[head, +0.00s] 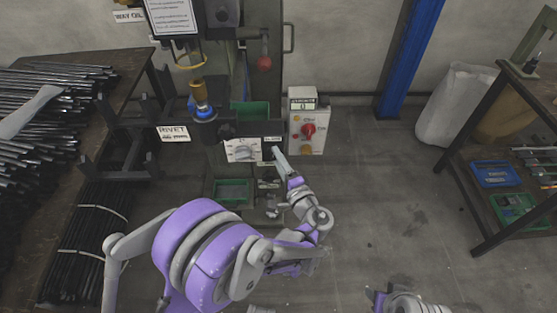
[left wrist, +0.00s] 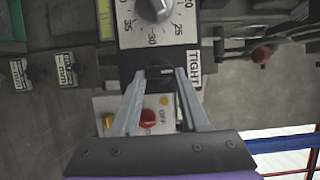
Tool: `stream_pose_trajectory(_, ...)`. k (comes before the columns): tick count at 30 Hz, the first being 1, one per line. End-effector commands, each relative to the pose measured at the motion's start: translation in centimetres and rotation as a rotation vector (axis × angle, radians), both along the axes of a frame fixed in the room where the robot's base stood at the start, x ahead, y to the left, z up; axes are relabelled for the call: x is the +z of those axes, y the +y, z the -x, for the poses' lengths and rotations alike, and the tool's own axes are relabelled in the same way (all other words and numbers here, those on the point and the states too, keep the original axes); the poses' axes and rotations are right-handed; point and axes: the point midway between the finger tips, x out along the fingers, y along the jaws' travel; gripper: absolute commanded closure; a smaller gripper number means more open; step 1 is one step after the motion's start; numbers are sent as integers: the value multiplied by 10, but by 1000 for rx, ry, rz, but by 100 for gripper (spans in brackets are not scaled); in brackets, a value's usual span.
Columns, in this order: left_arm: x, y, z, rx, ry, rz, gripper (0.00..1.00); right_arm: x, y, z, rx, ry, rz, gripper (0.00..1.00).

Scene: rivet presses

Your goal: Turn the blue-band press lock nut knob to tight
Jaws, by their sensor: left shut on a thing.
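The press stands at the back centre, with a blue band (head: 204,113) around its ram. Low on its front is a white dial plate (head: 243,150) with a round knob; the dial plate (left wrist: 152,30) also shows in the left wrist view. Beside it is a TIGHT label (left wrist: 194,68). My left gripper (head: 277,150) reaches the press front just right of the dial. In the left wrist view its fingertips (left wrist: 160,74) are closed on the small dark lock nut knob, mostly hidden between them. How far the knob is turned cannot be told. My right arm shows only partly at the bottom edge.
A control box (head: 307,118) with a red switch stands right of the press, close to my left gripper. A red-ball lever (head: 264,63) hangs above. A rod-laden table (head: 135,75) is at left, a shelf (head: 462,140) with bins at right. The floor between is clear.

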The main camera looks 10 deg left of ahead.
Motion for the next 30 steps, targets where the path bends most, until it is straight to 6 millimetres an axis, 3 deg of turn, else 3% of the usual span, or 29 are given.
stream_pose_trajectory(16, -1, 0, 0, 0, 7, -22, 100, -2, 0, 0, 0, 1, 0, 50)
stream_pose_trajectory(17, -1, 0, 0, 0, 7, -22, 50, -2, 0, 0, 0, 1, 0, 50)
stream_pose_trajectory(21, -1, 0, 0, 0, 7, -22, 25, -2, 0, 0, 0, 1, 0, 50)
stream_pose_trajectory(30, 0, -1, 1, -1, 7, -21, 25, -2, 0, 0, 0, 1, 0, 50)
